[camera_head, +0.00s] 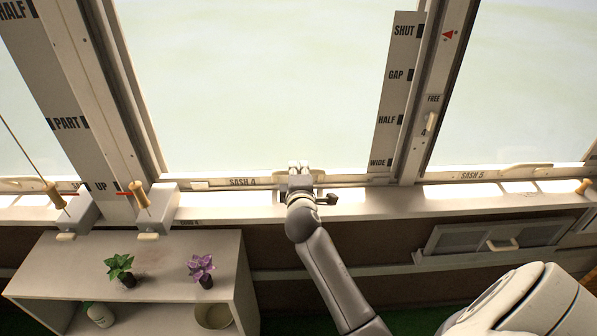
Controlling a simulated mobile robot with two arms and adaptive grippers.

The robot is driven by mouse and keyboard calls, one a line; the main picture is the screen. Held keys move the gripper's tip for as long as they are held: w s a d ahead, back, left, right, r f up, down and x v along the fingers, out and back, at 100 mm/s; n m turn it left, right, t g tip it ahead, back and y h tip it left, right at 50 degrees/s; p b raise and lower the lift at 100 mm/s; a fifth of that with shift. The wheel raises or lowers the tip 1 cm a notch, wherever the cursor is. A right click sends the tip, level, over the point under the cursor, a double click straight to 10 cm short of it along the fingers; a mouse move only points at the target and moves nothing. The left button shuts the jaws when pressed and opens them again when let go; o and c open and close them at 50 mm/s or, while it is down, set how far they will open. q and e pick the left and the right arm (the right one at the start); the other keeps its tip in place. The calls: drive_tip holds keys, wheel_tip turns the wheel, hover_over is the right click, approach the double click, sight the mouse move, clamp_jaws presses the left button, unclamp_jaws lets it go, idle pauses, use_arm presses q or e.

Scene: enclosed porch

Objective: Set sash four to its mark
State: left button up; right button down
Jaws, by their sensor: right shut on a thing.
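The bottom rail of sash four (243,182), labelled SASH 4, lies along the sill in the middle. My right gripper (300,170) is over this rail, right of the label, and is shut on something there. It looks like the sash's lift handle, but the fingers hide most of it. A grey scale strip (393,95) at the sash's right side reads SHUT, GAP, HALF and WIDE from top to bottom. A red triangle (449,35) on the post points left, about level with SHUT. Below it a pale lever (431,121) sits between the words FREE and 4. My left gripper is out of view.
Sash five (473,175) with its pale handle is at the right. Two cord blocks with wooden toggles (141,195) stand on the sill at left. A shelf (155,260) below carries two potted plants. A vent (497,240) is in the lower right wall.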

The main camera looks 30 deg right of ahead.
sight(298, 134)
wheel_tip(298, 134, up, 11)
drive_tip(key=p, duration=0.9)
drive_tip(key=shift+f, duration=0.3)
drive_tip(key=c, duration=1.4)
unclamp_jaws()
drive_tip(key=shift+f, duration=0.15)
drive_tip(key=v, duration=1.2)
